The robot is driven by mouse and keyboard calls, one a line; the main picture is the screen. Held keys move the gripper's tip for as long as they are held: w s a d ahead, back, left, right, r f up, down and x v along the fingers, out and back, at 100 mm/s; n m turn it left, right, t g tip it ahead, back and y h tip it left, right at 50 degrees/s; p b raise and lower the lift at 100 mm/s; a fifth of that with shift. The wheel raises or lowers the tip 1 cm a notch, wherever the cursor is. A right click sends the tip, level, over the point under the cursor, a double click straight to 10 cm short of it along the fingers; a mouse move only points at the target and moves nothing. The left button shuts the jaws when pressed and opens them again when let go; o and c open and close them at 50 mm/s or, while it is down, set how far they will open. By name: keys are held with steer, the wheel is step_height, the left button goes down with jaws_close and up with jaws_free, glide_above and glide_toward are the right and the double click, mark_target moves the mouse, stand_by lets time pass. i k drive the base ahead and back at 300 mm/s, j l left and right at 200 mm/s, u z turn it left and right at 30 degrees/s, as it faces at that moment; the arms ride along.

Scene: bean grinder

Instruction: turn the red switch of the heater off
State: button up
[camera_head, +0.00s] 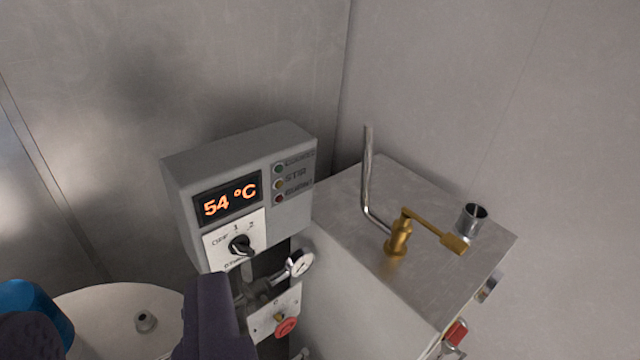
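The heater (345,265) looks to be the grey metal box at the right. Its red switch (456,333) is on the box's right-hand side, near the lower edge of the picture. I cannot tell which way the switch is set. My gripper (120,318) shows at the lower left as a dark purple finger and a dark and blue part, wide apart with nothing seen held between them. Their lower ends are cut off. The gripper is well to the left of the red switch and apart from it.
A control box (240,185) reads 54 °C, with a black knob (241,245) below. A brass tap (400,240) and bent pipe (369,180) stand on the heater. A white round lid (110,300) is lower left.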

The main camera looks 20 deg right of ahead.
mark_target(457, 332)
steer(key=z, duration=1.2)
